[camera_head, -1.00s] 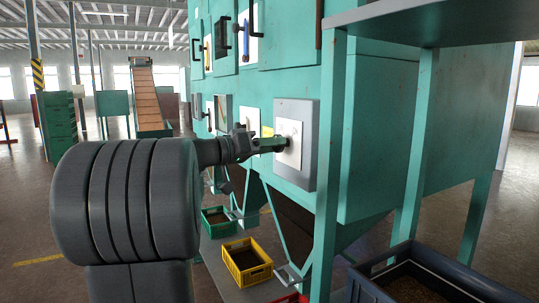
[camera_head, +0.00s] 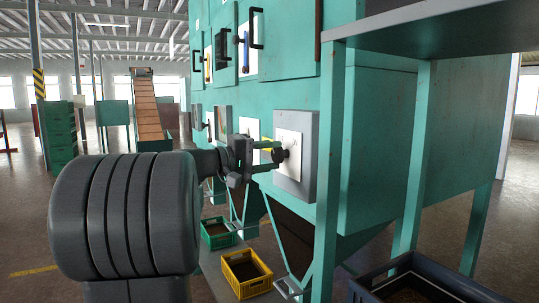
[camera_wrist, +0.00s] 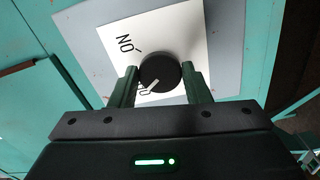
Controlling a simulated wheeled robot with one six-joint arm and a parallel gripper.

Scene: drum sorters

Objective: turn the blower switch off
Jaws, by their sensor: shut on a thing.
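The blower switch is a round black knob (camera_wrist: 159,72) on a white plate (camera_wrist: 190,35). In the wrist view its white pointer mark slants to the lower left, towards a label partly hidden by the left finger and the knob. An "ON" label, turned round in this view, shows at the knob's upper left. My gripper (camera_wrist: 160,76) is shut on the knob, one finger on each side. In the head view my gripper (camera_head: 270,156) reaches the plate (camera_head: 290,158) on its grey box, fingers one above the other, with the dark knob (camera_head: 279,155) between them.
The green machine (camera_head: 390,130) fills the right side, with several handled doors above the switch. A yellow crate (camera_head: 247,289) and a green crate (camera_head: 217,241) sit below. A dark blue bin (camera_head: 440,274) stands at lower right. Open floor lies to the left.

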